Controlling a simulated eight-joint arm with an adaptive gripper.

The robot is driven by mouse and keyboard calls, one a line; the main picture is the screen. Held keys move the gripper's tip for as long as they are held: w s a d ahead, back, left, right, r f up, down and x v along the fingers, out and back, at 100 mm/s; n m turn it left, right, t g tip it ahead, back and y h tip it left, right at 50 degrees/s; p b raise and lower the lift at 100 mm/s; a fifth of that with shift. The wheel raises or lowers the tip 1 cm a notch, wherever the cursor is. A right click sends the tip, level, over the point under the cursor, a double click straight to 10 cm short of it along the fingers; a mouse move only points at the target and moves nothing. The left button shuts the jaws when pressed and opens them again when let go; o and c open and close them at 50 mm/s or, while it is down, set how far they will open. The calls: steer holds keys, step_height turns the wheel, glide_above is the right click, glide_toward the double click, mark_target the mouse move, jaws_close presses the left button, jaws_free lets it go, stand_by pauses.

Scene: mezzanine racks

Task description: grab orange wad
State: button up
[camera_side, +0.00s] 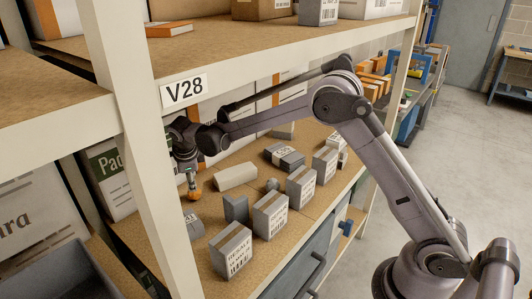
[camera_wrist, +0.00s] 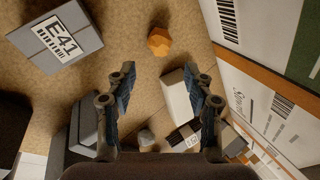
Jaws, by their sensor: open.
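The orange wad (camera_wrist: 159,41) is a small faceted lump lying on the tan shelf board, at the upper middle of the wrist view. It lies beyond my fingertips, apart from them, roughly centred between the two fingers. My gripper (camera_wrist: 159,78) is open with nothing between its fingers. In the side view my gripper (camera_side: 186,160) points down under the V28 beam, at the left part of the lower shelf. The orange wad (camera_side: 193,190) shows there just below the fingers, partly hidden; the exact gap is hard to tell.
A grey box labelled E41 (camera_wrist: 58,42) lies left of the wad. A pale block (camera_wrist: 178,100) and a small grey lump (camera_wrist: 146,138) are near the fingers. Several grey labelled boxes (camera_side: 270,214) stand along the shelf front. The V28 beam (camera_side: 250,78) and post (camera_side: 150,170) are close.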

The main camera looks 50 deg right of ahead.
mark_target(194, 194)
steer(key=x, duration=1)
steer(key=shift+c, duration=0.2)
steer(key=c, duration=0.7)
